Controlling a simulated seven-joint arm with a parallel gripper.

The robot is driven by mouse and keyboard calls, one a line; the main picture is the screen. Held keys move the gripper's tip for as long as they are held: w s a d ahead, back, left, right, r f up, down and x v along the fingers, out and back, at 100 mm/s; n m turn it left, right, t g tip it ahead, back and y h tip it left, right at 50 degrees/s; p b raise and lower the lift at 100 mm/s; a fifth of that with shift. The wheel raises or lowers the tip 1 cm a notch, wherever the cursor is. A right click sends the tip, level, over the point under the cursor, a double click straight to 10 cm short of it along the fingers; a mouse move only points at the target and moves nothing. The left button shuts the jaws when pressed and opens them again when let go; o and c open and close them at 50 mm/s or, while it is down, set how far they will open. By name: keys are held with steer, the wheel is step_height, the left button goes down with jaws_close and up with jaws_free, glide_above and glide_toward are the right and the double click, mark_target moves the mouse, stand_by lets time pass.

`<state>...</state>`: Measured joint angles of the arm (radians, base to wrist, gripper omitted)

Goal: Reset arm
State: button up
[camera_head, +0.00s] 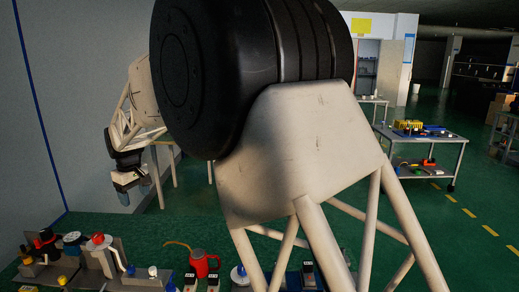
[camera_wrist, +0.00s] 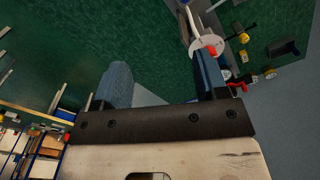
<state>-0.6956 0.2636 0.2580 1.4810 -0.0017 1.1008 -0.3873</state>
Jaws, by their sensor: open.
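My gripper (camera_head: 134,191) hangs at the left in the head view, in front of the pale grey wall, with its fingers pointing down. In the wrist view its two blue-grey fingers (camera_wrist: 162,78) stand wide apart with nothing between them, so it is open and empty. It is apart from the bench items below it. My own large arm link fills the middle of the head view and hides much of the room and bench behind it.
Bench fixtures with red, black, blue and white parts (camera_head: 100,255) line the lower left. A red mug-like item (camera_head: 201,262) stands to their right. A wheeled cart (camera_head: 428,150) holds tools at the right. Green floor (camera_head: 440,200) is open between.

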steer(key=s+d+r+m, duration=0.2)
steer(key=s+d+r, duration=0.15)
steer(key=d, duration=0.85)
steer(key=s+d+r+m+t, duration=0.15)
steer(key=s+d, duration=0.35)
steer(key=d, duration=0.7)
steer(key=s+d+r+m, duration=0.3)
steer(key=s+d+r, duration=0.1)
steer(key=d, duration=0.9)
steer(key=s+d+f+m, duration=0.3)
steer(key=s+d, duration=0.7)
steer(key=s, duration=0.3)
steer(key=s+d+f+m, duration=0.3)
steer(key=s+d+f, duration=0.1)
steer(key=s+d, duration=0.6)
steer(key=s, duration=0.3)
steer(key=shift+s+d+f+t, duration=0.3)
steer(key=shift+t, duration=0.05)
stand_by(1.4)
